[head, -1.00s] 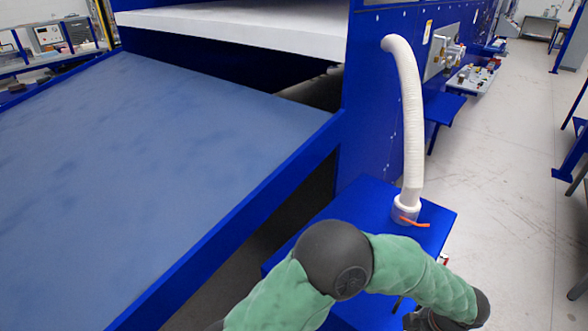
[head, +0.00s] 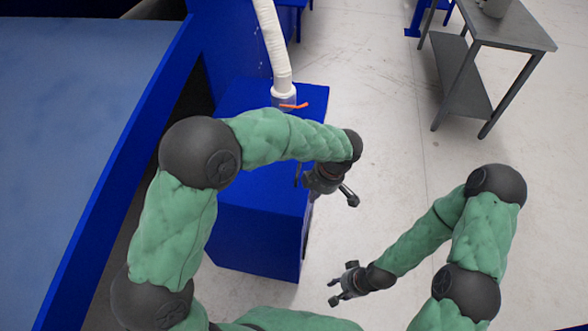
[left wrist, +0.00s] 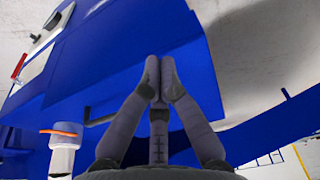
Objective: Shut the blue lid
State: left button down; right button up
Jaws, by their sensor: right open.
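The blue box (head: 255,235) stands beside the big blue machine, with a flat blue top (head: 240,92). I cannot tell where its lid ends or how far open it is. A large blue panel (left wrist: 130,75) fills much of the left wrist view, with a thin dark handle (left wrist: 100,121) at its edge. My left gripper (head: 334,200) hangs over the box's right side. In the left wrist view its fingers (left wrist: 159,72) are together, with nothing seen between them, in front of the panel. My right gripper (head: 338,292) is open and empty, low to the right of the box.
A white hose (head: 272,45) enters the box top by an orange valve handle (head: 292,105). The machine's wide grey-blue bed (head: 60,150) with a raised blue rim lies at left. A grey metal table (head: 505,28) stands at back right. The floor between is clear.

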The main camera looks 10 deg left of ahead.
pick_arm(q)
jog(key=d+r+p, duration=0.1)
jog(key=d+r, duration=0.1)
jog(key=d, duration=0.7)
jog(key=shift+s+d+r+p, duration=0.25)
jog(key=shift+d+r+p, duration=0.05)
jog(key=shift+d+r, duration=0.1)
pick_arm(e)
jog(key=shift+a+v, duration=0.25)
jog(key=shift+v, duration=0.95)
jog(key=shift+s, duration=0.1)
